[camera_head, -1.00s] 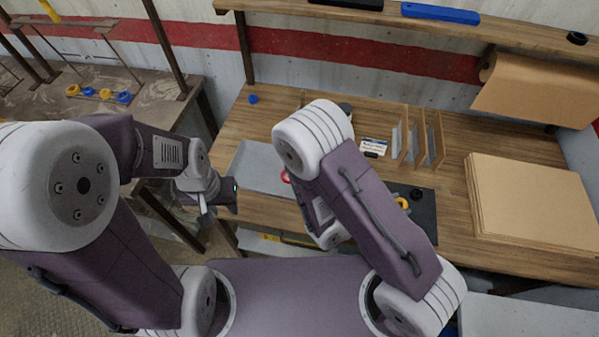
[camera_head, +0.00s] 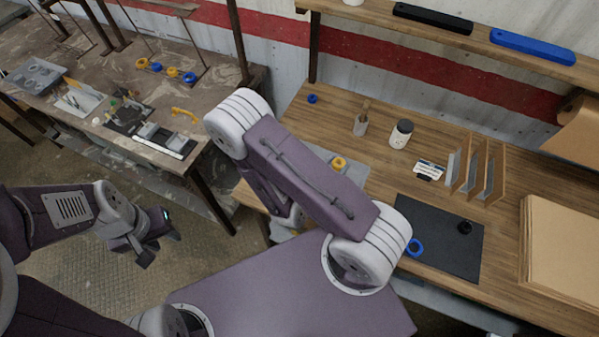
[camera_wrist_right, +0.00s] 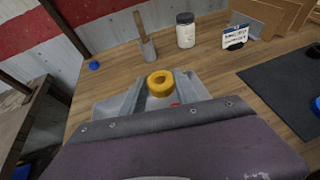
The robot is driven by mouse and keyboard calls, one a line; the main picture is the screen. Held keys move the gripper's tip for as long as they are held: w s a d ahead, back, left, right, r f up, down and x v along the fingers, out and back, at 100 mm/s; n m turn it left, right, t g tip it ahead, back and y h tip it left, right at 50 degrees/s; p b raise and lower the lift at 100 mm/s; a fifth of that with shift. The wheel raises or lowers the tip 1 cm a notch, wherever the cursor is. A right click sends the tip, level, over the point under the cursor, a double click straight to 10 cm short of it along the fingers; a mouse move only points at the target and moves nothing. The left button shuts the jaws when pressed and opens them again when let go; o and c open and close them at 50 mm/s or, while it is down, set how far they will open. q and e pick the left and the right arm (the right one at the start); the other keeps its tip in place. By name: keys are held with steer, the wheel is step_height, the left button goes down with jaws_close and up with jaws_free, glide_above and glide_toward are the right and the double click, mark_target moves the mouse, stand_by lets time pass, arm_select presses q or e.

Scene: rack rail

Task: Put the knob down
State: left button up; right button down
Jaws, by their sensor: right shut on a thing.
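A yellow ring-shaped knob (camera_wrist_right: 160,84) sits between the two grey fingers of my right gripper (camera_wrist_right: 161,90) in the right wrist view. The gripper is shut on it. Beneath is a grey tray (camera_wrist_right: 108,107) on the wooden bench; whether the knob touches it I cannot tell. In the head view the yellow knob (camera_head: 339,163) shows past my right arm, which hides the right gripper and part of the grey tray (camera_head: 357,172). My left gripper (camera_head: 142,252) hangs at left over the floor, away from the benches; its finger gap is unclear.
A dark mat (camera_head: 440,215) holds a blue ring (camera_head: 415,247) and a black knob (camera_head: 465,227). A jar (camera_head: 401,134), a wooden-handled tool (camera_head: 362,120), a card (camera_head: 429,170) and upright dividers (camera_head: 480,170) stand behind. Cardboard sheets (camera_head: 565,240) lie at right.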

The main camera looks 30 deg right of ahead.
steer(key=shift+s+d, duration=0.3)
steer(key=shift+d, duration=0.2)
steer(key=w+a+f, duration=0.2)
steer(key=w, duration=0.1)
steer(key=w+a+f+b, duration=0.1)
steer(key=w+a+f, duration=0.1)
steer(key=w+a, duration=0.1)
steer(key=w+a+f, duration=0.2)
steer(key=w+f, duration=0.1)
steer(key=shift+a+b, duration=0.2)
steer(key=shift+b, duration=0.2)
step_height(320, 180, down, 4)
steer(key=shift+r, duration=0.25)
steer(key=shift+f, duration=0.2)
steer(key=shift+f, duration=0.1)
